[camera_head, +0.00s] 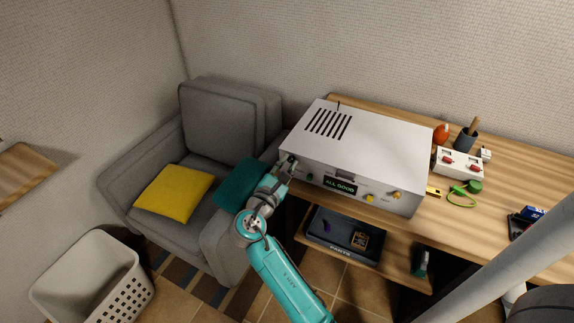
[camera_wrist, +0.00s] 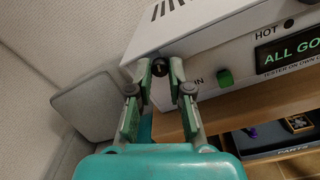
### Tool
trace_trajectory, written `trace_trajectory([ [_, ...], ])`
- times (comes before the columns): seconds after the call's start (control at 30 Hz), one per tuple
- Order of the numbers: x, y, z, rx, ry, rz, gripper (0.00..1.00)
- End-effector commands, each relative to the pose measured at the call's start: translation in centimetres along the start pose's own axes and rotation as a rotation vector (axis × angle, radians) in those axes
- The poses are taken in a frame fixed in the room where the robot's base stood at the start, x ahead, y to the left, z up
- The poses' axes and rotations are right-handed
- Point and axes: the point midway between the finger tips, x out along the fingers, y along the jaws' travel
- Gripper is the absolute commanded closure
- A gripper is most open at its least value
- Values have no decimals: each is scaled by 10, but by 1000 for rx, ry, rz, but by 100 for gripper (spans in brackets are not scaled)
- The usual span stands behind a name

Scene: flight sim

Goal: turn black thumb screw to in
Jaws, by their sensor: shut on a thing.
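The black thumb screw (camera_wrist: 160,68) sits at the left end of the white tester's front face, beside the label "IN". My gripper (camera_wrist: 161,78) has its two green-padded fingers on either side of the screw and is shut on it. In the head view my gripper (camera_head: 287,165) is at the left front corner of the white tester (camera_head: 375,140) and hides the screw. The tester's display (camera_head: 340,185) reads "ALL GOOD". How far the screw is turned cannot be told.
A green knob (camera_wrist: 225,78) is right of the screw. A parts tray (camera_head: 345,250) lies on the shelf below. A grey armchair (camera_head: 215,125) with a yellow cushion (camera_head: 174,193) stands left of the desk. A two-button box (camera_head: 459,163) and small items are on the right.

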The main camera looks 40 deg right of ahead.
Motion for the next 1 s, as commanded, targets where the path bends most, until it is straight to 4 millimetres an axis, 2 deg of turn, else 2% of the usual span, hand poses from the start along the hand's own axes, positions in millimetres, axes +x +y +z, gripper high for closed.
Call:
trace_trajectory([
  [1.0, 0, 0, -2, 965, -28, 4, 100],
])
